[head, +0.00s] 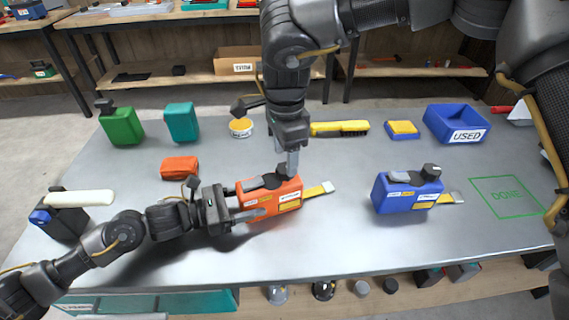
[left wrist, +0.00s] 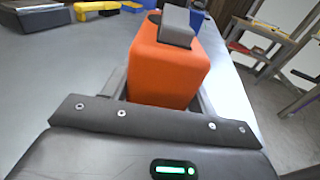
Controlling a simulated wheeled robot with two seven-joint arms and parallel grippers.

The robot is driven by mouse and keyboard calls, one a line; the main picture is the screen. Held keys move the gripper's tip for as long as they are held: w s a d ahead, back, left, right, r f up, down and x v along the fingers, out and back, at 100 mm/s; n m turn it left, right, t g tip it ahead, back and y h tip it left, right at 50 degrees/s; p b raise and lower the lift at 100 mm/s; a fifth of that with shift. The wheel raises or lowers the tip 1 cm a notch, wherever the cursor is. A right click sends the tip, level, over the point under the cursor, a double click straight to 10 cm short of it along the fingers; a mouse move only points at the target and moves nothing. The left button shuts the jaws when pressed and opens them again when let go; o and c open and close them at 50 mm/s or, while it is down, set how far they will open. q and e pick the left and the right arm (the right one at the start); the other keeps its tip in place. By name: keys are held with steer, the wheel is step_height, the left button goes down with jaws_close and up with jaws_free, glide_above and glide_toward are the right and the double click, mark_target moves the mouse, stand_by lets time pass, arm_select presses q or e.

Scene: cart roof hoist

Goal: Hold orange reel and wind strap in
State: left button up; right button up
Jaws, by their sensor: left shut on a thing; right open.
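The orange reel (head: 262,205) lies on the grey table near its front middle. My right gripper (head: 290,160) reaches down from above, open, at the dark crank and grey lever on top of the orange reel. Whether its fingers touch the crank I cannot tell.
A blue reel (head: 405,192) with a yellow strap stands to the right.

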mark_target(285, 168)
steer(key=shift+f, duration=1.8)
steer(key=c, duration=1)
